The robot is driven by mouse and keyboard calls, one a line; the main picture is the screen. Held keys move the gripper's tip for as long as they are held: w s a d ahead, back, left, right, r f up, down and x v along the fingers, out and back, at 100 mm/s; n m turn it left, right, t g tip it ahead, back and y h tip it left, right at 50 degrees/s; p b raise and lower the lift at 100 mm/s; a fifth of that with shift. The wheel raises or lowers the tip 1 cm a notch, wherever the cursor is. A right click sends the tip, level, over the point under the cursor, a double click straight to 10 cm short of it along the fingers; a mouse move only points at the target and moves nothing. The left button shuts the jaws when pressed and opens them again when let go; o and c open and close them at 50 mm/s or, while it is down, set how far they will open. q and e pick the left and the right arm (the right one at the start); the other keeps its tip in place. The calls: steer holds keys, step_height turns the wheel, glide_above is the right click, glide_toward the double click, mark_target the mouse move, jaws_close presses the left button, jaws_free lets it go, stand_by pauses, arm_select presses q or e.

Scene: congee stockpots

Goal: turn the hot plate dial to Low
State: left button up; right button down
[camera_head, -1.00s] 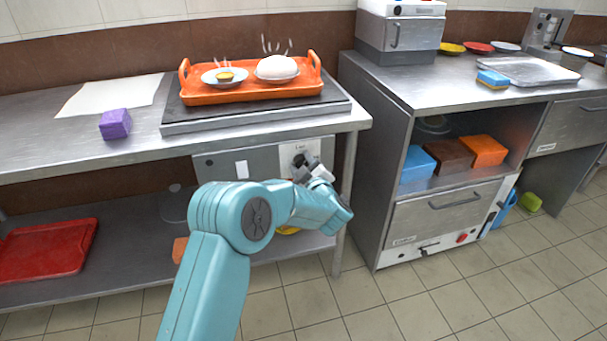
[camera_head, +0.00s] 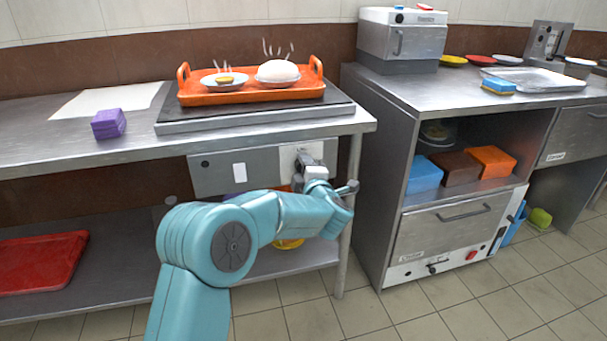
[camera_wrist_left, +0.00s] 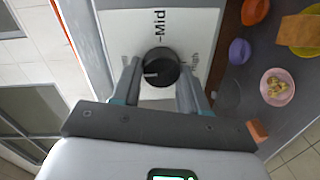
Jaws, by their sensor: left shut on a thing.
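The hot plate (camera_head: 180,127) is a flat grey slab on the left counter. Its grey control panel (camera_head: 213,178) hangs below the counter edge. The black dial (camera_wrist_left: 160,66) sits on a white label plate (camera_wrist_left: 198,22). Its white pointer mark points left in the wrist view, toward a label partly hidden by a finger. "Mid" reads above the dial and "High" to its right. My left gripper (camera_head: 305,165) is at the label plate, its two fingers (camera_wrist_left: 160,85) on either side of the dial and shut on it. In the head view it mostly hides the dial. My right gripper is out of view.
An orange tray (camera_head: 223,98) with two steaming plates of food stands on the hot plate. A purple block (camera_head: 108,124) and a white sheet (camera_head: 105,101) lie left of it. A table leg (camera_head: 349,215) and a steel cabinet (camera_head: 385,190) stand close right of my gripper.

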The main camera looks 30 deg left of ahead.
arm_select(q)
steer(key=shift+d+f, duration=0.1)
steer(key=shift+f, duration=0.1)
stand_by(0.3)
steer(key=o, duration=0.8)
steer(key=shift+r, duration=0.1)
steer(key=p+v, duration=0.3)
steer(key=v, duration=1.3)
steer(key=shift+s, duration=0.2)
